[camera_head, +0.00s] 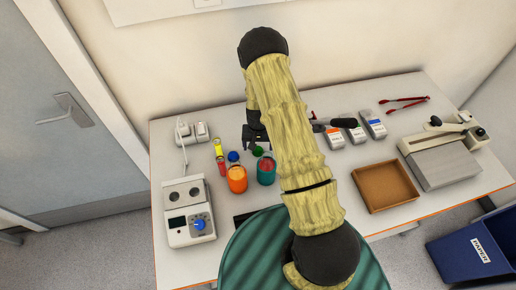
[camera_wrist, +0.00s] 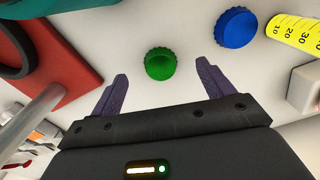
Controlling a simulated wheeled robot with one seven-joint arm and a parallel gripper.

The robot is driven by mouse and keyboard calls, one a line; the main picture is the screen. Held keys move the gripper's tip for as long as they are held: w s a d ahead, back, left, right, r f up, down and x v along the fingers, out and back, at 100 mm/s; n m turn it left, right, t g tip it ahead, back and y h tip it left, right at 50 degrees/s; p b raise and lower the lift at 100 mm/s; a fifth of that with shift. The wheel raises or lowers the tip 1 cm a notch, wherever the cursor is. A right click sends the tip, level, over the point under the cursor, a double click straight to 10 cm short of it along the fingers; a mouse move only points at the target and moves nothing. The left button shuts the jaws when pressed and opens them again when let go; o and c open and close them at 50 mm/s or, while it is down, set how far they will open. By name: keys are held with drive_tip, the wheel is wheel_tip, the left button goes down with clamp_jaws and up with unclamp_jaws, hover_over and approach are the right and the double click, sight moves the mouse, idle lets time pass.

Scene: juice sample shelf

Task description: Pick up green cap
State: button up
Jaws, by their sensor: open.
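The green cap (camera_wrist: 160,64) lies on the white table and shows between my gripper's two fingers in the wrist view, nearer the tips. In the head view the green cap (camera_head: 257,151) is just below my gripper (camera_head: 256,143). My gripper (camera_wrist: 160,82) is open, with a dark finger on each side and nothing held. The fingers look apart from the cap; the height gap cannot be told. A blue cap (camera_wrist: 236,28) lies to the right of it in the wrist view, and left of it in the head view (camera_head: 233,156).
A yellow graduated cylinder (camera_wrist: 297,32) lies beside the blue cap. An orange cup (camera_head: 237,180) and a teal cup (camera_head: 266,172) stand close in front of the caps. A two-plate device (camera_head: 190,228) is at front left, a brown tray (camera_head: 385,186) at right.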

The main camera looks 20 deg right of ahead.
drive_tip(key=shift+f, duration=0.9)
drive_tip(key=shift+w, duration=0.1)
drive_tip(key=c, duration=1.1)
